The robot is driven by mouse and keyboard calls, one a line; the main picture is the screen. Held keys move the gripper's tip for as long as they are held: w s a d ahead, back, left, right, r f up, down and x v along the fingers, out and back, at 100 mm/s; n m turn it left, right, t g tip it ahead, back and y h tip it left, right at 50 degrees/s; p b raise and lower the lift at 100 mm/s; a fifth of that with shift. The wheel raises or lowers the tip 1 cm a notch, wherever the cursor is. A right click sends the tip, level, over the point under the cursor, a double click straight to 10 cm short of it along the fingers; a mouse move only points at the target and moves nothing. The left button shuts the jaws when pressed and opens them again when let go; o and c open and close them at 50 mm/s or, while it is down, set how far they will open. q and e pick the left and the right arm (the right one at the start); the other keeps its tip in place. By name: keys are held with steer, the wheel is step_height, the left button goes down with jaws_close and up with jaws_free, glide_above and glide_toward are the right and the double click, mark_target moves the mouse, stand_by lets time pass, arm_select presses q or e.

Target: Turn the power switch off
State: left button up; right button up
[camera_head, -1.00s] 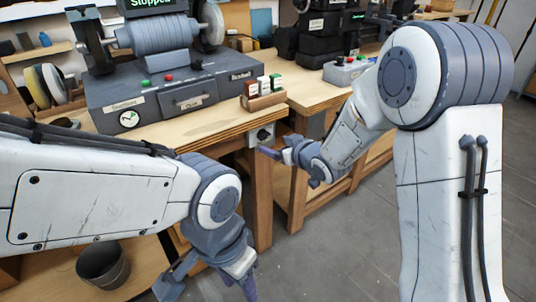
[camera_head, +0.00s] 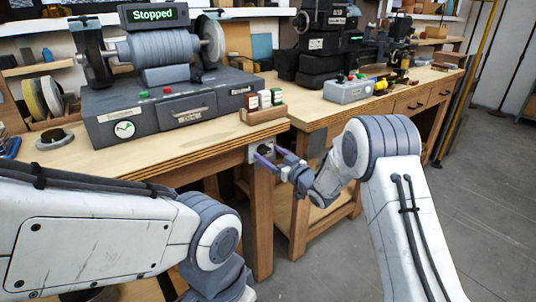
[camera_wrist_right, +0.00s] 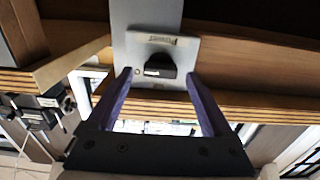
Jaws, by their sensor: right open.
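The power switch is a black knob (camera_wrist_right: 160,66) on a light grey plate (camera_wrist_right: 180,48) with a worn "Power" label. In the head view the switch plate (camera_head: 254,155) is on the front of the bench, below the top edge. My right gripper (camera_head: 263,152) is open and points at the switch. In the right wrist view its two purple fingers (camera_wrist_right: 158,74) appear to the left and right of the knob, with gaps; contact cannot be seen. My left forearm crosses the lower left, but its gripper is below the picture.
A grey machine (camera_head: 165,105) with a "Stopped" display (camera_head: 154,14) stands on the bench (camera_head: 150,160). A wooden rack (camera_head: 264,115) of small boxes sits near the edge above the switch. A second bench (camera_head: 330,112) stands to the right. Floor is open at the right.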

steer(key=shift+w+a, duration=0.45)
steer(key=shift+w, duration=0.1)
jaws_close()
